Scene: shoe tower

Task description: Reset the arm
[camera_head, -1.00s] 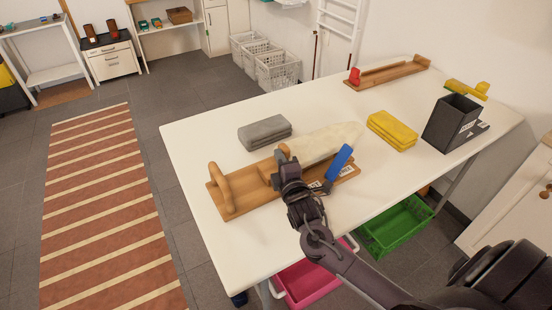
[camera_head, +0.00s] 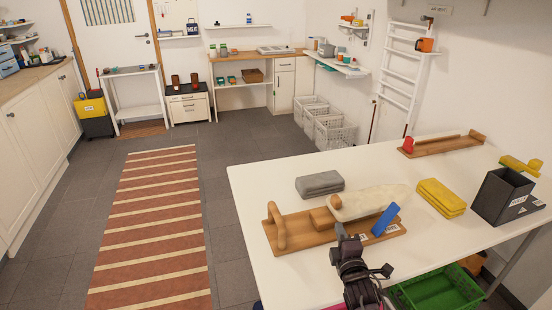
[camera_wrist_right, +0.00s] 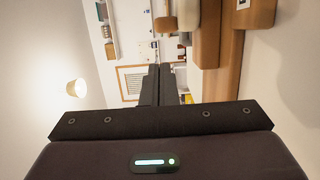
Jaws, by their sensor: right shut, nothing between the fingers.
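My right gripper (camera_head: 341,232) is at the near edge of the wooden board on the white table (camera_head: 255,190), just below the blue piece (camera_head: 385,220). Its fingers are shut with nothing between them, and they also show closed together in the right wrist view (camera_wrist_right: 158,75). My left gripper is not in view.
A black box (camera_head: 502,197) stands at the right. A long wooden rack (camera_head: 443,145) with a red item is at the back. The table's left part is clear.

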